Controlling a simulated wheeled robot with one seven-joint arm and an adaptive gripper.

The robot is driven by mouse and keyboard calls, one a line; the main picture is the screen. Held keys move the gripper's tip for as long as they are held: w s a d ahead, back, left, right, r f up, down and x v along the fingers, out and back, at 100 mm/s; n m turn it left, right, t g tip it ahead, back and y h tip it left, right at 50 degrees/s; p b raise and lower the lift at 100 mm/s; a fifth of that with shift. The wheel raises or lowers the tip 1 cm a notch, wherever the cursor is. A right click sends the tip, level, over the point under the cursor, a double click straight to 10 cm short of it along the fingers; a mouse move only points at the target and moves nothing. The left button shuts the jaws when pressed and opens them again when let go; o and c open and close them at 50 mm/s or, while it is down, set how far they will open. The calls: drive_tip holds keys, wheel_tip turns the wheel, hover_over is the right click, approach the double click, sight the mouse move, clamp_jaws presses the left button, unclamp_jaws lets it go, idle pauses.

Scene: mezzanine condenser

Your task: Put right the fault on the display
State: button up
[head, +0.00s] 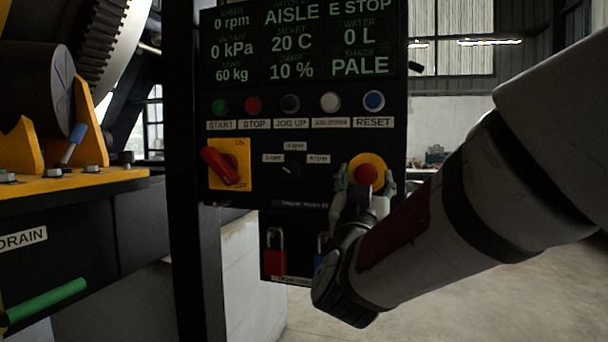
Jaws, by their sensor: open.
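The display (296,42) at the top of the black control panel reads E STOP at its upper right, with 0 rpm, AISLE, 0 kPa, 20 C, 0 L, 60 kg, 10 % and PALE. The red emergency stop button (366,174) sits on a yellow round plate (366,160) at the panel's lower right. My gripper (364,188) is open, its fingers to either side of the red button; I cannot tell whether they touch it. The blue RESET button (374,101) is above it. My wrist hides the panel's lower right part.
A red rotary switch (220,165) on a yellow plate is at left, beside a small black selector (291,171). START (219,106) and STOP (253,105) buttons sit above. A red padlock (275,254) hangs below. A green DRAIN handle (46,300) sticks out at lower left.

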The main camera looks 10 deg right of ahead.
drive_tip(key=shift+x, duration=1.05)
clamp_jaws()
drive_tip(key=shift+s+a+b, duration=0.3)
drive_tip(key=shift+s+a, duration=0.1)
drive_tip(key=shift+s, duration=0.4)
unclamp_jaws()
drive_tip(key=shift+s, duration=0.1)
drive_tip(key=v, duration=1.2)
